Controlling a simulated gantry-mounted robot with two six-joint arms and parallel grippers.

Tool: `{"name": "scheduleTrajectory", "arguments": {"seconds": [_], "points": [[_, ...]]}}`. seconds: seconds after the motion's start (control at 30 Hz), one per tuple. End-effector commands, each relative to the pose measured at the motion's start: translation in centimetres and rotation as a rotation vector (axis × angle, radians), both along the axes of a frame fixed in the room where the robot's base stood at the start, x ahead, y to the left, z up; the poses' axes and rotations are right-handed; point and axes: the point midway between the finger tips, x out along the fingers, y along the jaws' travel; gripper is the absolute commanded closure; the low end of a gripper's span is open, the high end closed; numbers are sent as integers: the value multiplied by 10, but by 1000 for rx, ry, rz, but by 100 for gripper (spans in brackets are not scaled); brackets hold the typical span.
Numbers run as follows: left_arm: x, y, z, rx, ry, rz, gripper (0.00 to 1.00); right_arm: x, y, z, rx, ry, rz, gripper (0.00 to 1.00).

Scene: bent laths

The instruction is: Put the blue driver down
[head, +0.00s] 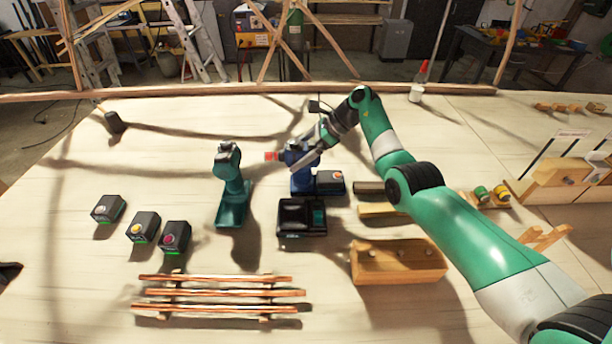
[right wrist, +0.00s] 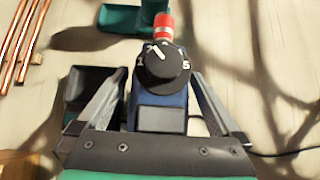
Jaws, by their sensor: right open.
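The blue driver (head: 301,180) stands upright on the table in the middle of the head view, its red-tipped nose (head: 272,156) pointing left. In the right wrist view the blue driver (right wrist: 160,100) shows from above, with a black numbered dial on top. My right gripper (head: 303,158) is open. In the right wrist view its two fingers (right wrist: 160,85) lie on either side of the driver, with gaps visible between them and its body. The driver's lower part is hidden in the wrist view.
A green driver (head: 231,190) stands to the left. The table's back left is mostly clear.

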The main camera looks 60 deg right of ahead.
Motion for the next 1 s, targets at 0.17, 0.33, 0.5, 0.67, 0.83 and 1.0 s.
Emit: {"name": "scheduleTrajectory", "arguments": {"seconds": [0.17, 0.33, 0.5, 0.67, 0.83, 1.0], "points": [[0, 0, 0, 0, 0, 0, 50, 1, 0, 0, -1, -1, 0, 0], [0, 0, 0, 0, 0, 0, 50, 1, 0, 0, -1, 0, -1, 25], [0, 0, 0, 0, 0, 0, 50, 0, 0, 0, 0, 0, 0, 56], [0, 0, 0, 0, 0, 0, 50, 0, 0, 0, 0, 0, 0, 85], [0, 0, 0, 0, 0, 0, 50, 0, 0, 0, 0, 0, 0, 100], [0, 0, 1, 0, 0, 0, 50, 1, 0, 3, -2, -6, 0, 100]]}}
